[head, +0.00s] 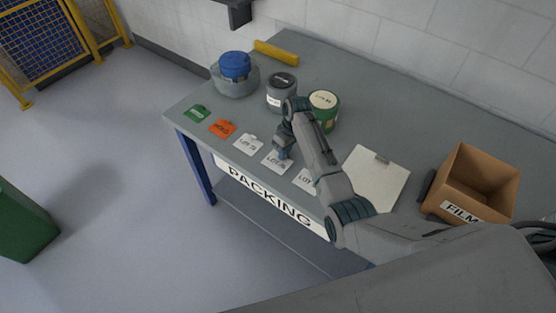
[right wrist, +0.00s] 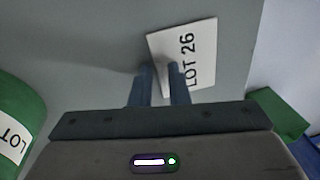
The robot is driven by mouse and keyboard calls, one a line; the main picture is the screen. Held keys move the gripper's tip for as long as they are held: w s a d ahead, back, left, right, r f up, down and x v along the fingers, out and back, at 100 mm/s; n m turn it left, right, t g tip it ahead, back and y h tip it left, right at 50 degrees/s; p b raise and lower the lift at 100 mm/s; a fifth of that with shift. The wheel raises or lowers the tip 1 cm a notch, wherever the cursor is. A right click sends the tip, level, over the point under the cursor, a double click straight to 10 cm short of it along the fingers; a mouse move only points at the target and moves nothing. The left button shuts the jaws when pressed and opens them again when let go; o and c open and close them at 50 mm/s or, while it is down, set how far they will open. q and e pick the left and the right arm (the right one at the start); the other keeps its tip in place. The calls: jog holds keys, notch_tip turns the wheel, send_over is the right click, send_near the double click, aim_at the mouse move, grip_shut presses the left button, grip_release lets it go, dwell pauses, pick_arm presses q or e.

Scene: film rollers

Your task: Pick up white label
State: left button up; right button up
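Several white labels lie in a row near the table's front edge. One white label (head: 248,144) is left of my right gripper, another (head: 277,162) is just under it, and one (head: 305,181) is partly hidden by my arm. In the right wrist view, the label under the gripper (right wrist: 193,55) reads "LOT 26". My right gripper (head: 282,155) points down at this label. In the right wrist view its two fingers (right wrist: 162,85) stand a little apart with a gap between them, and one overlaps the label's corner. My left gripper is out of view.
Green (head: 197,112) and orange (head: 223,127) cards lie to the left. Behind stand a blue-topped container (head: 236,82), a dark-lidded jar (head: 281,98) and a green roll (head: 323,105). A clipboard (head: 378,180) and a "FILM" box (head: 472,185) are at right.

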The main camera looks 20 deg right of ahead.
grip_shut()
jog(key=shift+r, duration=0.1)
